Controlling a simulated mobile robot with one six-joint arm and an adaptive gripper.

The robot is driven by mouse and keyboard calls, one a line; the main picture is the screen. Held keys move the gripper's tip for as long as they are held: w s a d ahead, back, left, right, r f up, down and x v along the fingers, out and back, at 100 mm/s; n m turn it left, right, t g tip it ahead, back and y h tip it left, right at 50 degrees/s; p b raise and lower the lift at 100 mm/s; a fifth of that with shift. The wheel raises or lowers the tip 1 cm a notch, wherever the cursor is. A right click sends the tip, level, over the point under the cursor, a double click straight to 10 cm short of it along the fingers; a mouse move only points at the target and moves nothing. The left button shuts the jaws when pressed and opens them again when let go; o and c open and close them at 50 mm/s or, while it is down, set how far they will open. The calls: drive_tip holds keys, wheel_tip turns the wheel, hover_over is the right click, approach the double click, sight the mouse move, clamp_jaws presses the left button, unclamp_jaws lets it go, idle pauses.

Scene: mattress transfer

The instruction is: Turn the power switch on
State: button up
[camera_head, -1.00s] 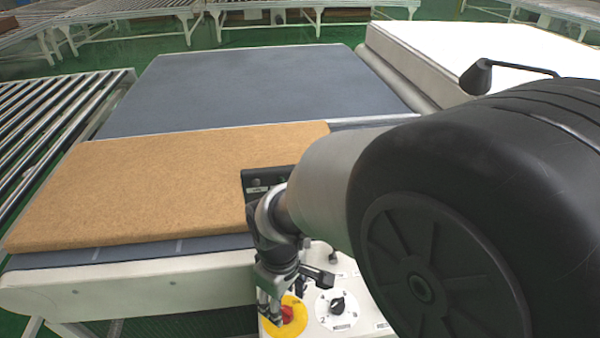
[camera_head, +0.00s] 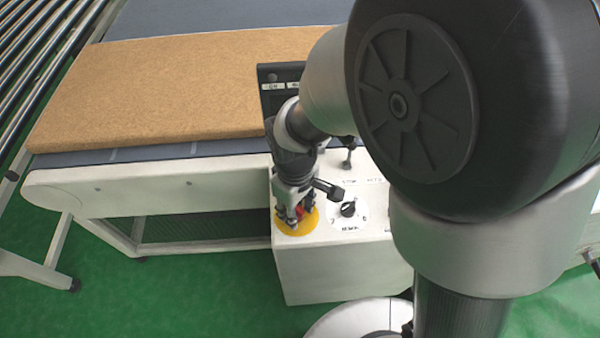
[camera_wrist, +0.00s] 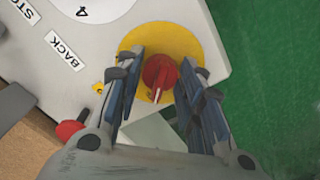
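The power switch, a red rotary knob (camera_wrist: 160,75) on a yellow round plate (camera_wrist: 188,40), sits on top of the white control box (camera_head: 330,262). In the head view the yellow plate (camera_head: 297,228) shows at the box's left front corner, with the red knob mostly hidden by my gripper. My gripper (camera_wrist: 152,72) is over the knob, its two fingers apart on either side of it. In the wrist view gaps show between the knob and both fingers, so it looks open and not clamped on the knob.
A black selector dial (camera_head: 348,209) on a white disc and a small lever (camera_head: 348,158) are right of the switch. A dark panel (camera_head: 280,88) stands behind. A brown mattress (camera_head: 170,85) lies on the conveyor left of the box. Green floor (camera_head: 190,290) is clear in front.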

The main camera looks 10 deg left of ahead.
drive_tip(key=c, duration=0.6)
drive_tip(key=m+p, duration=0.1)
drive_tip(key=m, duration=0.2)
drive_tip(key=shift+r+m, duration=0.1)
drive_tip(key=shift+m, duration=0.3)
drive_tip(key=m+p, duration=0.1)
drive_tip(key=m, duration=0.2)
drive_tip(key=shift+m, duration=0.3)
drive_tip(key=m+p, duration=0.1)
drive_tip(key=m, duration=0.4)
drive_tip(key=m+p, duration=0.1)
drive_tip(key=m, duration=0.4)
drive_tip(key=shift+m, duration=0.3)
drive_tip(key=o, duration=1.1)
